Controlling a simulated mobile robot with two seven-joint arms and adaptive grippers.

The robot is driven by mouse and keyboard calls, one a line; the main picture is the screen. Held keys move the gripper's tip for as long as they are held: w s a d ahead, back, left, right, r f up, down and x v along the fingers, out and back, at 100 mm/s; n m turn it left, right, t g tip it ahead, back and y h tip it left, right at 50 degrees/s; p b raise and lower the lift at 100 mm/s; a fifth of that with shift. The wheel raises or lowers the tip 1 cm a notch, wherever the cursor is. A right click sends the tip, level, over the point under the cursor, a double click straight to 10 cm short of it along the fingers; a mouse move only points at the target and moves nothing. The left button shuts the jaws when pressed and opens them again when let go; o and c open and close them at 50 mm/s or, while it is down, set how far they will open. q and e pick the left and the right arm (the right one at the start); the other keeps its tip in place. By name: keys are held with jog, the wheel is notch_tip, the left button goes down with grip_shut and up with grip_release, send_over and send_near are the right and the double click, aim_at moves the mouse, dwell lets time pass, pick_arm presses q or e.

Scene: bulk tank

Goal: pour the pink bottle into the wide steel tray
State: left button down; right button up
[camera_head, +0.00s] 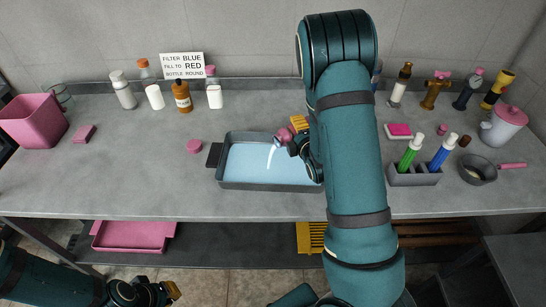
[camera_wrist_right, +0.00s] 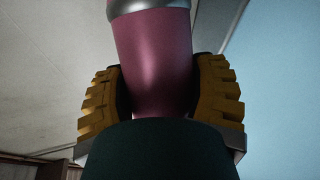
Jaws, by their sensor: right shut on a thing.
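The pink bottle (camera_head: 283,136) is tilted over the wide steel tray (camera_head: 250,187), mouth down to the left. A thin pale stream (camera_head: 271,157) runs from its mouth into the tray. The tray's inside looks light blue; I cannot tell how deep any liquid is. My right gripper (camera_head: 299,134) is shut on the bottle, partly hidden by my arm. In the right wrist view, yellow padded fingers (camera_wrist_right: 158,100) clasp both sides of the pink body (camera_wrist_right: 152,55). My left gripper (camera_head: 165,293) is low at the front, away from the tray; its jaw opening is unclear.
Several bottles, such as the brown one (camera_head: 182,97), stand at the back left by a sign (camera_head: 182,65). A pink bin (camera_head: 34,121) is far left. A pen holder (camera_head: 413,176) and small pan (camera_head: 478,171) are right. The counter left of the tray is mostly clear.

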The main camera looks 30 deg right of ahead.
jog(key=shift+f+b, duration=0.2)
jog(key=shift+b, duration=0.15)
jog(key=shift+a+r+n+t+h+b, duration=0.25)
jog(key=shift+r+n+h+b, duration=0.1)
jog(key=shift+r+n, duration=0.25)
jog(key=shift+a+r+n+t+h+b, duration=0.25)
jog(key=shift+r+n+h, duration=0.15)
jog(key=shift+n, duration=0.2)
dwell(1.2)
